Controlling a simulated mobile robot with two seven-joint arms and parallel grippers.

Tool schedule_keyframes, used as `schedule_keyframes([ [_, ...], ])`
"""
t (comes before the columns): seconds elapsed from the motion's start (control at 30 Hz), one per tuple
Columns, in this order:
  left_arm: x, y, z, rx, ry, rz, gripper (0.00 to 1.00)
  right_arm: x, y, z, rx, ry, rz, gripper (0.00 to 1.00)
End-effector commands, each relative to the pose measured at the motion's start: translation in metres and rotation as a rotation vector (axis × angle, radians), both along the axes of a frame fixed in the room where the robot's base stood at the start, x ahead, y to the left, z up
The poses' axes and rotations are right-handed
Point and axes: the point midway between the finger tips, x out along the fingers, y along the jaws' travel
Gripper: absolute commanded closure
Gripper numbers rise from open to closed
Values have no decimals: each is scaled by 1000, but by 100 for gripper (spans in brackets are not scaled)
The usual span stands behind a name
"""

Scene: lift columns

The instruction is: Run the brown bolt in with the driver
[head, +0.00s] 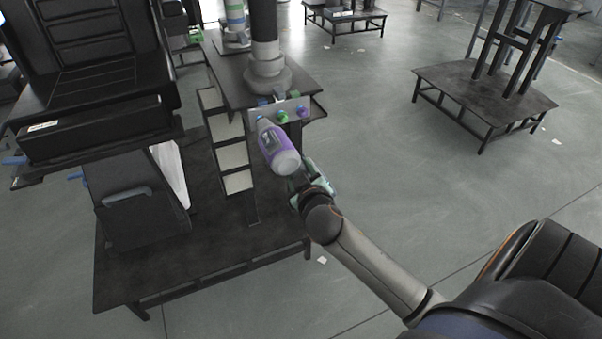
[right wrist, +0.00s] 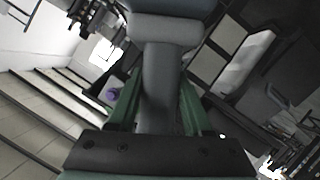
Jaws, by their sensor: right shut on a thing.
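The driver (head: 278,147), with a purple and grey body, points at a small light plate (head: 293,108) on the stand. My right gripper (head: 300,180) is shut on the driver's near end. In the right wrist view, the driver's grey handle (right wrist: 160,85) sits between the green fingers. A green bolt (head: 283,117) and a purple bolt (head: 302,111) show on the plate, right of the driver's tip. The purple bolt also shows in the right wrist view (right wrist: 112,94). I cannot make out a brown bolt; the driver's body covers part of the plate. My left gripper is not in view.
The plate hangs at the front of a dark table (head: 232,84) bearing a grey column (head: 267,72). A shelf rack (head: 237,181) stands left of the driver.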

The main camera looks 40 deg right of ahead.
Motion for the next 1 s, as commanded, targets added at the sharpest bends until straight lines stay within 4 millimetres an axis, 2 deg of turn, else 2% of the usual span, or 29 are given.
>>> schedule_keyframes([
  [0.03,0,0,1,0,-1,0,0,2,0,5,-3,-10,1,100],
  [1.0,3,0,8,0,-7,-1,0,3,-1,4,-4,-10,2,100],
])
